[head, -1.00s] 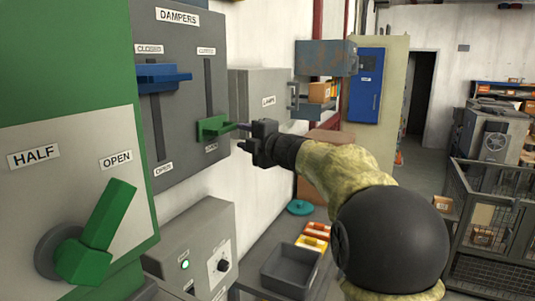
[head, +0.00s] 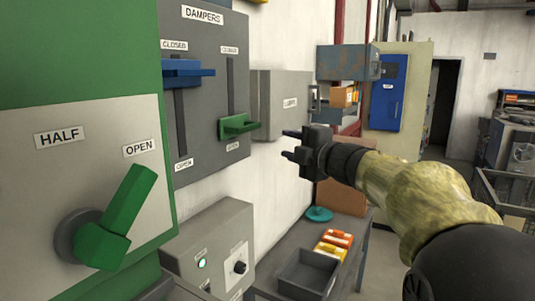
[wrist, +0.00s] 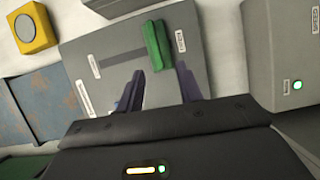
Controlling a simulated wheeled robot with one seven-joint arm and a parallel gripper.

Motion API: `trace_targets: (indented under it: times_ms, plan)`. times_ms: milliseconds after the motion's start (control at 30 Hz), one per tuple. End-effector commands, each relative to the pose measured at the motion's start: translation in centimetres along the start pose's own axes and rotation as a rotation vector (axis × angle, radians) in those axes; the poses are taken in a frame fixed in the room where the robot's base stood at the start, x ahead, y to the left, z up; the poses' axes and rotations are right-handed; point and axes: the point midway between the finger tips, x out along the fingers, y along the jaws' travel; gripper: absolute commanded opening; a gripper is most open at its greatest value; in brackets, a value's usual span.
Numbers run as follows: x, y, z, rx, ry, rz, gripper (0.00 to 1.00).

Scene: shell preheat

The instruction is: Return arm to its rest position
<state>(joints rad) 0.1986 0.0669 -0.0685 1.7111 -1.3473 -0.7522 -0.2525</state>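My gripper (head: 287,144) is in the middle of the head view, at the end of my outstretched arm. Its two dark fingers are apart with nothing between them. To its left is the dampers panel (head: 205,100), with a blue handle (head: 187,73) high at CLOSED and a green handle (head: 238,127) low near its lower label. A gap shows between the fingertips and the green handle. In the wrist view the open fingers (wrist: 160,85) point toward a grey panel with a green handle (wrist: 157,45), with bare panel between the tips.
A green cabinet (head: 75,70) with a green lever (head: 120,215) at OPEN stands close on the left. A grey lamps box (head: 284,105) is behind my gripper. Below are a control box (head: 212,240), an open bin (head: 308,272) and orange items (head: 335,242) on a bench.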

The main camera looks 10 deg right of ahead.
Motion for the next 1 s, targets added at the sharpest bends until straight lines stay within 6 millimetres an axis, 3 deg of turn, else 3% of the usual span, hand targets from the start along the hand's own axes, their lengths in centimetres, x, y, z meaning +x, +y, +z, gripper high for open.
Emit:
trace_targets:
  times_ms: [167,333,467,600,800,900,1000]
  plan:
    - [0.0,-4.5,1.5,0.255,-0.155,-0.022,0.36]
    - [-1.8,-13.0,2.9,0.612,-0.405,-0.105,0.36]
    - [-4.8,-20.4,2.4,0.869,-0.609,-0.207,0.36]
    - [-8.9,-27.8,0.5,1.096,-0.820,-0.332,0.36]
    - [-16.1,-36.3,-4.5,1.365,-1.120,-0.529,0.36]
    - [-19.6,-39.2,-7.3,1.467,-1.254,-0.621,0.36]
    - [-21.9,-40.9,-9.4,1.530,-1.344,-0.683,0.36]
